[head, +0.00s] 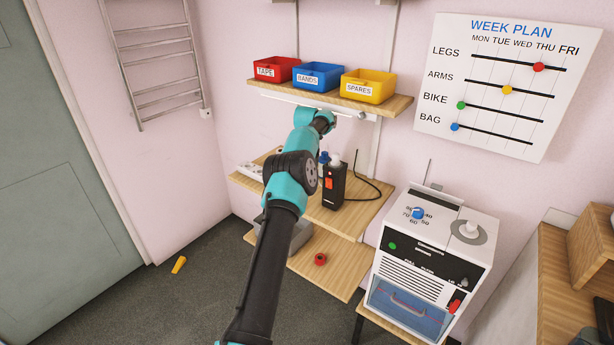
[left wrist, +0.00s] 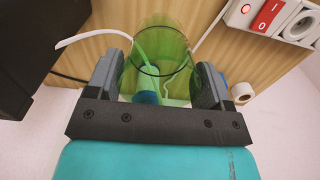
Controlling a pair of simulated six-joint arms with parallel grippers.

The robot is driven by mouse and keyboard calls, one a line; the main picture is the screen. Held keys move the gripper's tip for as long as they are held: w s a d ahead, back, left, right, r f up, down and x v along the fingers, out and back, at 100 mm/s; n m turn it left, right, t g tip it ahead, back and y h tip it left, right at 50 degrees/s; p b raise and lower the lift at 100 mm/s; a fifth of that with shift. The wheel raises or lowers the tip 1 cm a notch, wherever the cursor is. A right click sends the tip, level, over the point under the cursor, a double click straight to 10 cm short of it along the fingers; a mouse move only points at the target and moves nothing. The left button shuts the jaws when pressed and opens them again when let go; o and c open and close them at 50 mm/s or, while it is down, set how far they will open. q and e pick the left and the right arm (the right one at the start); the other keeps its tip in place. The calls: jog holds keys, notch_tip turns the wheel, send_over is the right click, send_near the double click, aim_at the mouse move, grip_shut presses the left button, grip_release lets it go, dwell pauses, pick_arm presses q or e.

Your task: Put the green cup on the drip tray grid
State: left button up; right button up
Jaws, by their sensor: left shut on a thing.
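The green cup (left wrist: 163,40) is see-through and sits between the two fingers of my left gripper (left wrist: 160,70) in the left wrist view. The gripper is shut on it. A blue thing (left wrist: 146,97) and thin pale strands show in or through the cup; I cannot tell which. In the head view my left arm reaches up to the shelves at the back wall, and its own links hide the cup and fingers. I cannot make out a drip tray grid in either view. My right gripper is in neither view.
An upper shelf (head: 400,104) holds red (head: 273,70), blue (head: 318,77) and yellow (head: 368,86) bins. Below, a black box (head: 332,188) stands close to my arm, with a cable beside it. A white machine (head: 433,240) stands at right. A power strip (left wrist: 268,17) shows in the wrist view.

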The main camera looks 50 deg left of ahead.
pick_arm(q)
jog(key=shift+w, duration=0.2)
jog(key=shift+f, duration=1.55)
notch_tip(320, 180, down, 3)
jog(key=shift+f, duration=0.2)
jog(key=shift+w+f, duration=0.15)
jog(key=shift+f, duration=0.1)
jog(key=shift+f, duration=0.1)
jog(key=o, duration=0.9)
